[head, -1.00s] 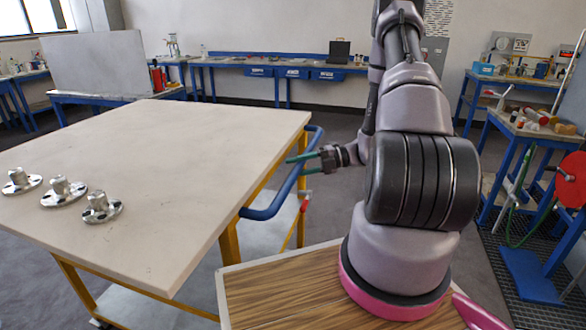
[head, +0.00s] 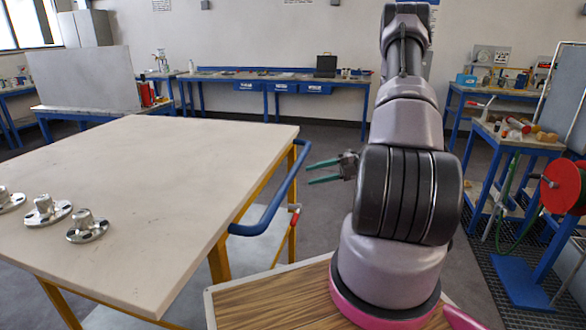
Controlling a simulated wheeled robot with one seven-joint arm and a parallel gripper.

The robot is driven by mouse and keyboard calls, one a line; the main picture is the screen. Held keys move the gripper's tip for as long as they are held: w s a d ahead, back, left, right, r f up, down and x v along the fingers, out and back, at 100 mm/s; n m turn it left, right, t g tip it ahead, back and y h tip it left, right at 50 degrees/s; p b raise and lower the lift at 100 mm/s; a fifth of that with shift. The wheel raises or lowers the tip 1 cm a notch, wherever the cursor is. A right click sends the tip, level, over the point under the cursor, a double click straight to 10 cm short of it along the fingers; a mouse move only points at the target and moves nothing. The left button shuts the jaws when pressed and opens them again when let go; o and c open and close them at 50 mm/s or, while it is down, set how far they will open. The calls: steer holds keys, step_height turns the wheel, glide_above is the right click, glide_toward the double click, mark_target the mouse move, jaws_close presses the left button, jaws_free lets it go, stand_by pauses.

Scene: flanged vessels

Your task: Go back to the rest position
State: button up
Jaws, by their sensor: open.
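My gripper (head: 324,172) is open and empty, with its green fingers pointing left. It is beside my own arm, past the right edge of the table (head: 165,205) and close to the table's blue handle (head: 272,205). It appears apart from the handle. Three flanged metal vessels stand upright on the left part of the table: one at the picture's left edge (head: 10,199), partly cut off, a middle one (head: 47,211) and a right one (head: 87,227). My gripper is well away from them.
Blue workbenches (head: 275,77) run along the back wall. At the right are a bench with tools (head: 515,135) and a red reel (head: 562,187) on a blue stand. A grey panel (head: 85,78) stands at the back left. Open grey floor lies behind the table.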

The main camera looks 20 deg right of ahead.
steer(key=s+a+r+n+g+h, duration=0.1)
steer(key=s+a+r+n+h, duration=0.15)
steer(key=r+n, duration=0.35)
steer(key=s+a+r+n+g+h, duration=0.2)
steer(key=a+r+n, duration=0.1)
steer(key=r+n, duration=0.3)
steer(key=s+a+r+n+g+h, duration=0.1)
steer(key=s+a+r+n+h, duration=0.15)
steer(key=r+n, duration=0.35)
steer(key=s+a+r+n+t+h, duration=0.2)
steer(key=s+r+n+t+h, duration=0.1)
steer(key=s+r+n, duration=0.2)
steer(key=s+a+r+n+t+h, duration=0.2)
steer(key=s+r+n+t+h, duration=0.1)
steer(key=r+n, duration=0.7)
steer(key=s+n+t, duration=0.1)
steer(key=s+n, duration=0.1)
steer(key=shift+s+n+t, duration=0.3)
steer(key=shift+s, duration=0.1)
